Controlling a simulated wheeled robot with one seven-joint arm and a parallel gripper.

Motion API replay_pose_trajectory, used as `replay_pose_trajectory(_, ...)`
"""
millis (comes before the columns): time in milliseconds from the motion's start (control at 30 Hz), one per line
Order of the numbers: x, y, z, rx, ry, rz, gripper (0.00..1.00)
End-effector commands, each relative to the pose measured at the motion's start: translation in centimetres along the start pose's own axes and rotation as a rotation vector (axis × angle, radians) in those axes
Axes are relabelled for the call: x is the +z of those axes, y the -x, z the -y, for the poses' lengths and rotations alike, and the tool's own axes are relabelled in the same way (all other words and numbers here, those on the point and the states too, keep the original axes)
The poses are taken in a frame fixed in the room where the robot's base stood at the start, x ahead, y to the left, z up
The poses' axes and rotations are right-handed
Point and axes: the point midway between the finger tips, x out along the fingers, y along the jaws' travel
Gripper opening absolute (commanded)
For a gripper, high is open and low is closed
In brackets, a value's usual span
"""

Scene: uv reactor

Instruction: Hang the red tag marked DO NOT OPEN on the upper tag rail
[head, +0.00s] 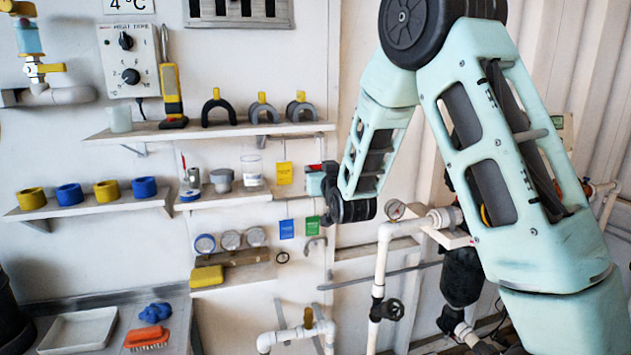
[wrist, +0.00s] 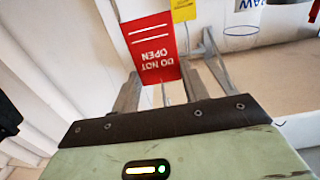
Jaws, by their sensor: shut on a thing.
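The red tag (wrist: 150,50) marked DO NOT OPEN shows in the wrist view with its lettering upside down. My gripper (wrist: 168,72) is shut on the tag, which lies between the fingers and extends past their tips. In the head view my gripper (head: 318,180) is at the wall, just right of a hanging yellow tag (head: 284,173); a small red patch shows there, and my wrist hides most of the rest. The yellow tag (wrist: 183,10) also shows just beyond the red tag in the wrist view. The upper rail itself is too small to make out clearly.
A blue tag (head: 286,229) and a green tag (head: 313,226) hang lower on the wall. A shelf with a beaker (head: 251,169) is left of my gripper. A shelf with grey clamps (head: 263,110) is above left.

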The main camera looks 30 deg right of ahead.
Motion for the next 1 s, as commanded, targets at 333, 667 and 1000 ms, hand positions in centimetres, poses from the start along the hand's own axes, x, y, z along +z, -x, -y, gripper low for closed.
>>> replay_pose_trajectory(333,0.0,0.0,0.0,0.000,0.000,0.000,0.23)
replay_pose_trajectory(667,0.0,0.0,0.0,0.000,0.000,0.000,0.23)
replay_pose_trajectory(1000,0.2,0.7,1.2,-0.013,0.000,-0.003,0.23)
